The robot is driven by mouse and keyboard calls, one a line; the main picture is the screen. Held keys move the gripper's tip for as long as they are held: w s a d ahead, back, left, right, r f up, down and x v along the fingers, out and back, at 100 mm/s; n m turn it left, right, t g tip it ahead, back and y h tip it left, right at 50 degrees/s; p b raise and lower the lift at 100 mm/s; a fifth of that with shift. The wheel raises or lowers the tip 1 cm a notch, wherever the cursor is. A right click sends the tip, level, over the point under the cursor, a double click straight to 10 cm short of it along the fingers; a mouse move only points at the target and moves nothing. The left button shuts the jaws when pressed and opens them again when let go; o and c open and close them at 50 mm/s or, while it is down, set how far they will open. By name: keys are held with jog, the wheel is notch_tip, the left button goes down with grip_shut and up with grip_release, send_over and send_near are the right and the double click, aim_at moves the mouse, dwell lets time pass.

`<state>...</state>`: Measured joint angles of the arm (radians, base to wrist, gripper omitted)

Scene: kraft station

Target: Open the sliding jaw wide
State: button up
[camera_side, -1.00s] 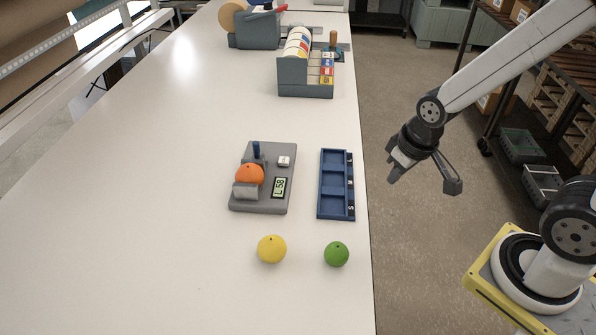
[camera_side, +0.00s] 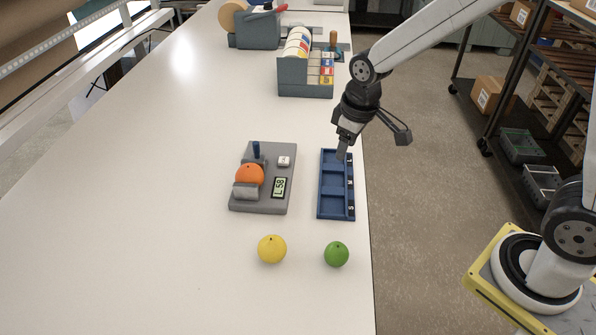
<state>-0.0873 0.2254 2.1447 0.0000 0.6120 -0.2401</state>
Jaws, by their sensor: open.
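A grey gauge plate (camera_side: 262,207) lies flat on the table. I cannot tell whether the jaw touches the ball. The plate also carries a small display (camera_side: 280,187) and a white button (camera_side: 284,161). My gripper (camera_side: 372,147) is open and empty, above the back end of the blue tray, to the right of the plate.
The blue three-compartment tray (camera_side: 322,208) stands empty right of the plate. A yellow ball (camera_side: 271,249) and a green ball (camera_side: 336,254) lie in front. A label dispenser (camera_side: 305,90) and a tape dispenser (camera_side: 254,38) stand further back. The table's left side is clear.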

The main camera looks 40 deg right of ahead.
jog(key=w+a+r+n+g, duration=0.15)
jog(key=w+a+n, duration=0.35)
jog(key=w, duration=0.5)
notch_tip(320, 180, up, 2)
jog(key=n, duration=0.3)
send_over(255, 142)
jog(key=shift+s+r, duration=0.1)
jog(key=shift+r, duration=0.1)
jog(key=shift+f, duration=0.15)
jog(key=shift+f, duration=3.8)
grip_shut()
jog(key=shift+r, duration=0.1)
